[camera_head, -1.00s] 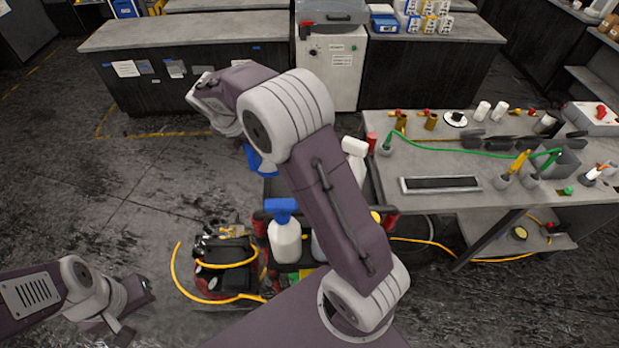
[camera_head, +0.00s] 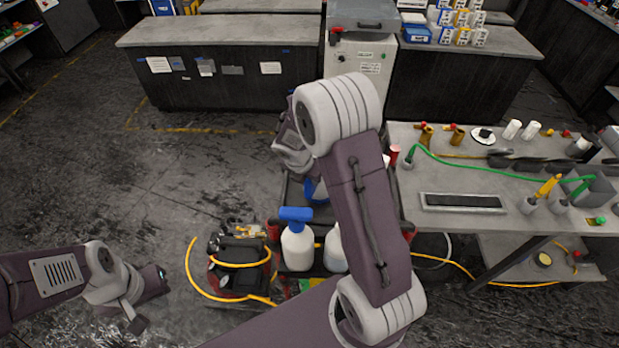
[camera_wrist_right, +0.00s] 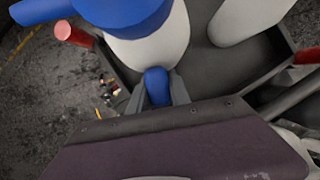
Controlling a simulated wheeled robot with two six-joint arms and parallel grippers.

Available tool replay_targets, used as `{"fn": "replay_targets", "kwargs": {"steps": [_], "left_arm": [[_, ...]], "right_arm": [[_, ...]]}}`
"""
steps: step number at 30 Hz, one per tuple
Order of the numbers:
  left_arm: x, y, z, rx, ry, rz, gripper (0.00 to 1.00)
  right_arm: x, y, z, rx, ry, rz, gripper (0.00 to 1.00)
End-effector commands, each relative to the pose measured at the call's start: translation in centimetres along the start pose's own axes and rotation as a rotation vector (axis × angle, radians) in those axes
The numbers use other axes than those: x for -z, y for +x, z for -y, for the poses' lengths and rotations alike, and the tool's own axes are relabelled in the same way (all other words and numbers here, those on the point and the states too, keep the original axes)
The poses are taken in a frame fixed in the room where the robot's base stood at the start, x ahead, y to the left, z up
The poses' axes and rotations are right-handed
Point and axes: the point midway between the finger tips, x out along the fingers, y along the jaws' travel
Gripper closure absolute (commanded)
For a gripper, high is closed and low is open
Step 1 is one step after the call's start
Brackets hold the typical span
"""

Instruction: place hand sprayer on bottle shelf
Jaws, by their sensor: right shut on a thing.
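My right gripper (camera_wrist_right: 158,92) is shut on the blue trigger part of a hand sprayer with a large blue head (camera_wrist_right: 115,10) and white bottle body (camera_wrist_right: 155,48). It holds the sprayer over a dark tray (camera_wrist_right: 205,75), perhaps the bottle shelf; whether the bottle's base touches it is hidden. In the head view my right arm covers the gripper, and a bit of the sprayer's blue (camera_head: 316,191) shows beside the arm. My left gripper (camera_head: 160,275) is low at the left, away from everything, with its fingers too unclear to judge.
Another blue-topped white sprayer (camera_head: 297,247) and a white bottle (camera_head: 336,250) stand at the shelf's near end. A white bottle (camera_wrist_right: 245,20) stands right of the held sprayer. Red posts (camera_wrist_right: 80,38) mark the corners. A grey workbench (camera_head: 462,180) is at the right; the left floor is clear.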

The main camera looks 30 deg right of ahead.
Motion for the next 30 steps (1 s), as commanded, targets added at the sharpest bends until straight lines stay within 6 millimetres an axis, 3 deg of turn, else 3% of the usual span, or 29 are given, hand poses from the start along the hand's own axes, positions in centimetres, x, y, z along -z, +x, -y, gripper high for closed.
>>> {"fn": "replay_targets", "kwargs": {"steps": [6, 7, 9, 21, 30], "left_arm": [[0.0, 0.3, 0.0, 0.000, 0.000, 0.000, 1.00], [0.0, 0.3, 0.0, 0.000, 0.000, 0.000, 1.00], [0.0, 0.2, 0.0, 0.000, 0.000, 0.000, 1.00], [0.0, -0.2, 0.0, 0.000, 0.000, 0.000, 1.00], [0.1, -0.8, 0.0, 0.000, 0.000, 0.000, 1.00]], "right_arm": [[0.1, 0.3, -0.1, -0.001, 0.000, 0.001, 1.00], [0.1, 0.3, 0.0, 0.000, 0.000, 0.000, 0.74], [0.1, 0.2, 0.0, 0.000, 0.000, 0.000, 0.55], [-0.1, -0.5, -0.1, -0.001, 0.000, 0.001, 0.55], [-0.1, -6.8, -0.1, -0.004, 0.001, 0.003, 0.55]]}}
